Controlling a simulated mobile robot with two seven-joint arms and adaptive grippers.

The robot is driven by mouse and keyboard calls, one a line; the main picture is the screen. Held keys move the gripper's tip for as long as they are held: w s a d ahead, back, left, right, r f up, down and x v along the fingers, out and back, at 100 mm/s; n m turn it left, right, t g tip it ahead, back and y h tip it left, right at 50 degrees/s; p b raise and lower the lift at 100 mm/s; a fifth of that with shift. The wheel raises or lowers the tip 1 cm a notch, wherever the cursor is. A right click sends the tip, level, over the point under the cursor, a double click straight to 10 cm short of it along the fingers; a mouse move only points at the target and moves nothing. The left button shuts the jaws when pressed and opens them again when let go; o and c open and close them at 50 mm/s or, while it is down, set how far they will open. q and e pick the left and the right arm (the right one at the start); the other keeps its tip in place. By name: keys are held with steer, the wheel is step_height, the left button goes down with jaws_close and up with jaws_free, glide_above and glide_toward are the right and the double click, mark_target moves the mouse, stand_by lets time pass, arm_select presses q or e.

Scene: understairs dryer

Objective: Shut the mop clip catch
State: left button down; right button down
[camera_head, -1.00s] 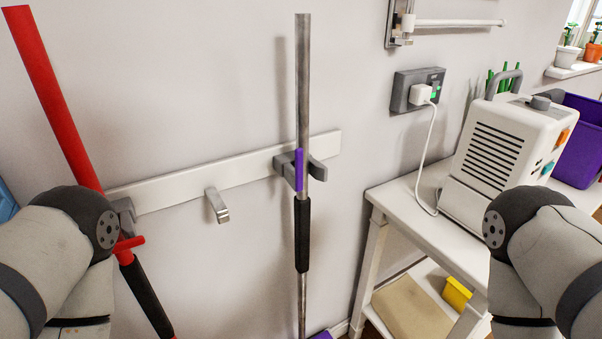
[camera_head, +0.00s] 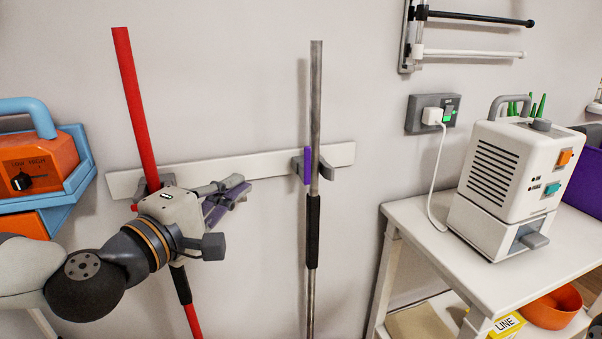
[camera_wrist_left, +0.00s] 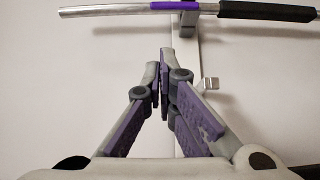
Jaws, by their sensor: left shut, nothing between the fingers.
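The grey-poled mop (camera_head: 316,105) hangs upright in a grey wall clip (camera_head: 327,172) on a white rail. The clip's purple catch (camera_head: 307,165) stands upright just left of the pole; I cannot tell whether it is latched. In the left wrist view the pole (camera_wrist_left: 120,9) runs across the top, with the purple catch (camera_wrist_left: 174,5) along it and the clip (camera_wrist_left: 187,20) below. My left gripper (camera_head: 243,188) is shut and empty, left of the clip and apart from it. Its purple-padded fingers (camera_wrist_left: 165,58) point toward the clip in the wrist view. My right gripper is out of view.
A red pole (camera_head: 137,110) hangs at the rail's left end, behind my left wrist. A small metal hook (camera_wrist_left: 209,85) is close to my left fingers. A white table (camera_head: 445,240) with a white appliance (camera_head: 510,180) stands at right. Wall space between gripper and mop is clear.

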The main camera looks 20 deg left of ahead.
mark_target(307, 166)
arm_select(q)
steer(key=shift+w+a+r, duration=0.1)
steer(key=shift+w+a, duration=0.05)
steer(key=shift+a, duration=0.05)
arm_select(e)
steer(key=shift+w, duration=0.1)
arm_select(q)
steer(key=shift+w, duration=0.1)
